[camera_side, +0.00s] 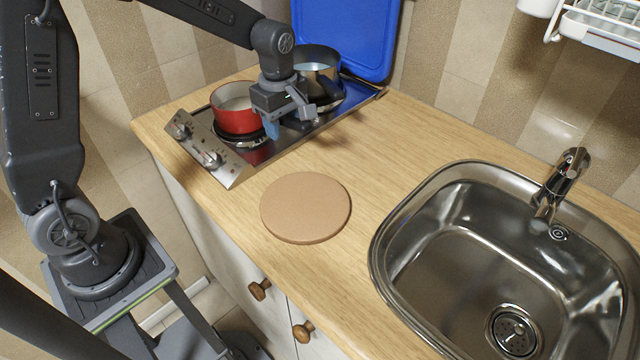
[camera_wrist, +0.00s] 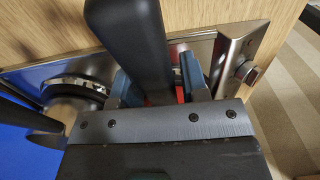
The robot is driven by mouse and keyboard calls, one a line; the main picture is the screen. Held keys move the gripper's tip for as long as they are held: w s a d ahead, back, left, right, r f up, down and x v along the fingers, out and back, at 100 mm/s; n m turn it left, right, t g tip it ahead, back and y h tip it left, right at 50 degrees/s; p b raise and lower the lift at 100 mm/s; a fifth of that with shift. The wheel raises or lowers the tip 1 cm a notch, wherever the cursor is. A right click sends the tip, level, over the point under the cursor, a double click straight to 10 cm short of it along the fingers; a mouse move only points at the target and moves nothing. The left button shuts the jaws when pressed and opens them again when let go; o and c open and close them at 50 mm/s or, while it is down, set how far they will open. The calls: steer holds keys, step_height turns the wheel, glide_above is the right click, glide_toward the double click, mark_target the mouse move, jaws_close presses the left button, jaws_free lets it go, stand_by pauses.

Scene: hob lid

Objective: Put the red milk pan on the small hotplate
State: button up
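The red milk pan (camera_side: 237,112) is upright over the hotplate (camera_side: 232,143) at the knob end of the steel hob (camera_side: 225,168). I cannot tell whether it rests on the plate or hangs just above it. My gripper (camera_side: 283,122) points down close at the pan's right side. In the wrist view, a black handle (camera_wrist: 130,45) runs between my gripper's blue fingers (camera_wrist: 158,88), and a thin strip of red shows beside it. Whether the fingers press on the handle is not clear. The other hotplate is mostly hidden by a pot, so I cannot compare plate sizes.
A steel pot (camera_side: 318,68) stands at the hob's far end, close behind my gripper. A round tan mat (camera_side: 305,207) lies empty on the wooden counter (camera_side: 390,145). The sink (camera_side: 480,270) is at right.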

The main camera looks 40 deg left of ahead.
steer(key=shift+o, duration=1.4)
step_height(320, 180, up, 14)
steer(key=s+d+m+t, duration=0.1)
steer(key=s+m+t, duration=0.1)
steer(key=s+m, duration=0.7)
steer(key=s+d+f+m+t, duration=0.1)
steer(key=s+d+m+t, duration=0.1)
steer(key=s+m, duration=0.7)
steer(key=shift+s+d+f+t, duration=0.25)
steer(key=shift+s+t, duration=0.55)
steer(key=shift+s, duration=0.1)
